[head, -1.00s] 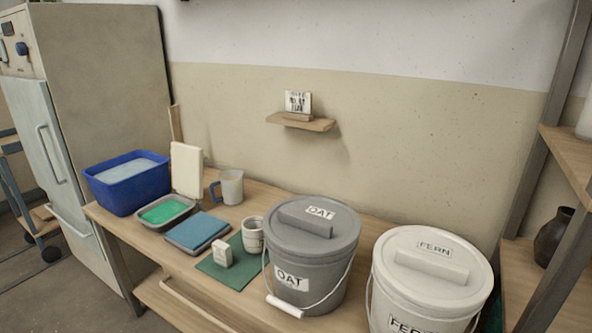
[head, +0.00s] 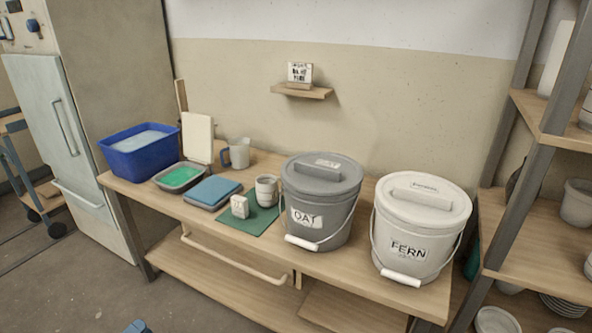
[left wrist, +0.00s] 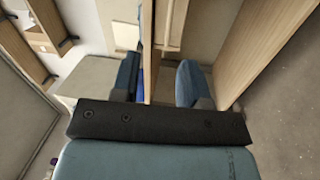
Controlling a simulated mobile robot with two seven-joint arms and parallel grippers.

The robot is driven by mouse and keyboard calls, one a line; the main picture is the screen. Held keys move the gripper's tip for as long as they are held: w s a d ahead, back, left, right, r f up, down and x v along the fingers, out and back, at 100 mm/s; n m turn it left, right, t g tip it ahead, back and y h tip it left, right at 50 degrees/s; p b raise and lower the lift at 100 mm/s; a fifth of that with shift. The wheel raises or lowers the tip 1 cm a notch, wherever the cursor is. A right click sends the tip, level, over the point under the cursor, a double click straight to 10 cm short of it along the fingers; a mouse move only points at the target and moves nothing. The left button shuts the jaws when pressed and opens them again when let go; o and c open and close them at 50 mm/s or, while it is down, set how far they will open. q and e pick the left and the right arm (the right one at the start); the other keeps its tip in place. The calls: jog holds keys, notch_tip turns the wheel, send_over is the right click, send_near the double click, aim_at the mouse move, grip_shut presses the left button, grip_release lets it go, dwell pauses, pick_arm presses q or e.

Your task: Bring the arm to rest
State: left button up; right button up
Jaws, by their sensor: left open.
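My left gripper shows in the left wrist view (left wrist: 158,80) with its two blue fingers apart and nothing between them. In the head view only a small blue tip (head: 138,327) shows at the bottom edge, low over the floor in front of the bench and apart from it. The grey OAT bucket (head: 330,228) and the white FERN bucket (head: 420,235) stand upright on the wooden bench, lids on and wire handles hanging down in front. My right gripper is in neither view.
A blue tub (head: 140,155), a tray with green (head: 180,178), a blue sponge-like block (head: 213,190), a mug (head: 238,153) and a cup (head: 266,190) stand on the bench. A shelf rack (head: 545,185) is at right. Floor (head: 90,285) is clear in front.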

pick_arm(q)
jog(key=s+d+r+m+g, duration=0.2)
jog(key=s+d+r+m, duration=0.45)
jog(key=d, duration=0.25)
jog(key=s+d+r+m+g+h, duration=0.1)
jog(key=s+d+r+m, duration=0.45)
jog(key=d+m, duration=0.2)
jog(key=s+d+r+m+g, duration=0.2)
jog(key=s+d+r+m, duration=0.4)
jog(key=d, duration=0.3)
jog(key=w+d+r+n+t+y, duration=0.1)
jog(key=w+d+r+n+t, duration=0.2)
jog(key=w+d+r+n, duration=0.15)
jog(key=s+a+r+g+y+p, duration=0.4)
jog(key=r+p, duration=0.5)
jog(key=p, duration=2.6)
jog(key=shift+s+a+r+n+g+y, duration=0.15)
jog(key=shift+s+a+n+g+y, duration=0.35)
jog(key=shift+a, duration=0.65)
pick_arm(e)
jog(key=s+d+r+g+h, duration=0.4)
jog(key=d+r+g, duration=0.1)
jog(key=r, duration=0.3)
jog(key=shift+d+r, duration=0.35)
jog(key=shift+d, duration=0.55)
